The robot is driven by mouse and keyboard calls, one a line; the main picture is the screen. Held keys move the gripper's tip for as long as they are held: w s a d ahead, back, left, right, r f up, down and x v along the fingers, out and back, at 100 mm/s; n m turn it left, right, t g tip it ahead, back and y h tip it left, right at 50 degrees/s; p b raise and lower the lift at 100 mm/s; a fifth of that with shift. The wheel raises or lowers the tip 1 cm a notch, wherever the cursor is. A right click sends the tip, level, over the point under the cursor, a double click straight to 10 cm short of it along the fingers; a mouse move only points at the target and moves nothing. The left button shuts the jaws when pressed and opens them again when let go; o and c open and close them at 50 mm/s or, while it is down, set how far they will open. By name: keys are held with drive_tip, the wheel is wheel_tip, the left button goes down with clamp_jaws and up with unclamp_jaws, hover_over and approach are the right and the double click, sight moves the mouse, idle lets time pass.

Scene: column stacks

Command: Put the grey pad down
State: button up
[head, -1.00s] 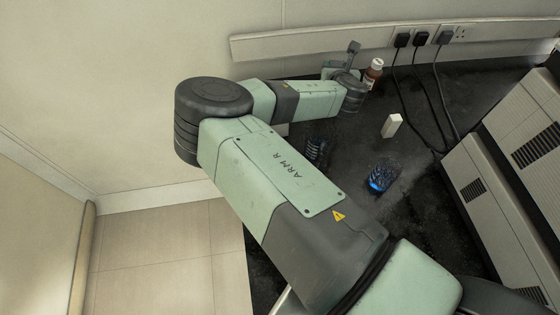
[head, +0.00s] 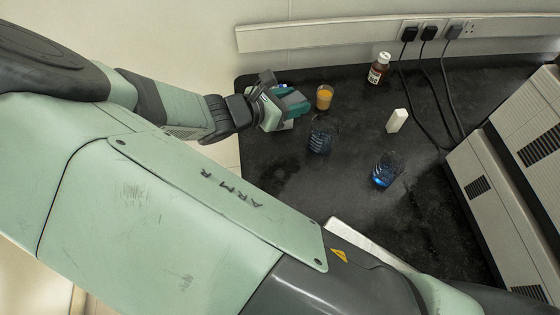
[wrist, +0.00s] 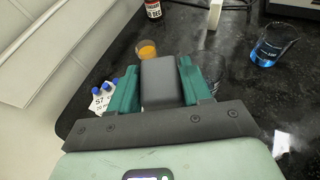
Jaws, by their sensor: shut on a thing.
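The grey pad (wrist: 162,82) is a rounded grey block held between the two teal fingers of my gripper (wrist: 160,84) in the wrist view. The fingers press on its left and right sides. In the head view my gripper (head: 290,104) is over the left end of the black bench (head: 270,170). The pad cannot be made out there, and its height above the bench cannot be told.
Close by stand a beaker of orange liquid (head: 324,97), a clear beaker (head: 321,137) and blue-capped vials (wrist: 103,90). Farther off are a brown bottle (head: 379,68), a white block (head: 397,120), a blue-liquid beaker (head: 386,170) and black cables (head: 433,90). The bench middle is mostly clear.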

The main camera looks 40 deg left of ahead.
drive_tip(key=s+d+f+m+h, duration=0.1)
drive_tip(key=s+d+f, duration=0.15)
drive_tip(key=s, duration=0.55)
hover_over(276, 165)
drive_tip(key=f, duration=0.5)
drive_tip(key=shift+w+d, duration=0.2)
drive_tip(key=shift+w, duration=0.15)
wheel_tip(276, 165, down, 5)
drive_tip(key=shift+f, duration=0.1)
drive_tip(key=o, duration=1.1)
drive_tip(key=shift+c, duration=0.2)
drive_tip(key=shift+s, duration=0.1)
drive_tip(key=shift+s+a+r, duration=0.2)
drive_tip(key=shift+s, duration=0.1)
drive_tip(key=v, duration=0.4)
drive_tip(key=shift+s+a+r, duration=0.1)
drive_tip(key=shift+r, duration=0.3)
wheel_tip(276, 165, up, 6)
drive_tip(key=shift+r, duration=0.15)
